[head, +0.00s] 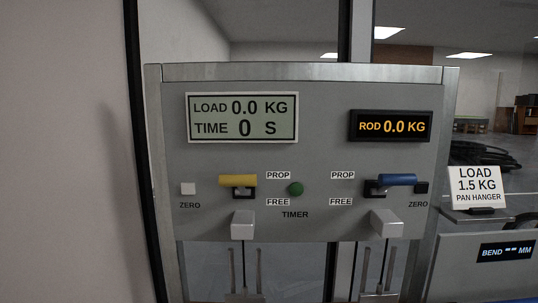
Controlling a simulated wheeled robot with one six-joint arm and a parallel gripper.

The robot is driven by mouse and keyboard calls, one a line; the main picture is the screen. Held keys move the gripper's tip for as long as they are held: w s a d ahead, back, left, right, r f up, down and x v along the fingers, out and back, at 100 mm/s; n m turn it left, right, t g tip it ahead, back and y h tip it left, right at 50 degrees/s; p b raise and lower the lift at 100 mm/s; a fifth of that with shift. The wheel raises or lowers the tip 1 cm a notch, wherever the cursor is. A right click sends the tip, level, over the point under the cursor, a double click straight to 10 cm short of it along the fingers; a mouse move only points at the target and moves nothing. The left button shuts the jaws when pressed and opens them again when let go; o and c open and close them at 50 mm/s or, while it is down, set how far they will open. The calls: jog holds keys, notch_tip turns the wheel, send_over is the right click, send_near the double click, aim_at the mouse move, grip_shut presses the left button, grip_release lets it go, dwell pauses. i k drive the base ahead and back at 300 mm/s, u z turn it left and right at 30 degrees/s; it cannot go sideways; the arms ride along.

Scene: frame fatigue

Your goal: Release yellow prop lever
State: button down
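The yellow prop lever (238,181) is on the left half of a grey control panel (320,100). Its bar lies roughly level with the PROP label (278,175), above the FREE label (277,202). A dark bracket shows just below the bar. My gripper is not in the head view, and nothing covers the lever.
A blue lever (397,180) sits on the right, near its own PROP and FREE labels. A green TIMER button (296,189), a white ZERO button (188,188) and a black ZERO button (421,188) are nearby. Light grey blocks (243,225) (386,223) protrude below.

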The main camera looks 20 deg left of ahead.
aim_at(240, 180)
jog(key=z, duration=0.05)
jog(key=k, duration=0.45)
jog(key=u, duration=1.15)
jog(key=i, duration=0.5)
jog(key=u, duration=0.05)
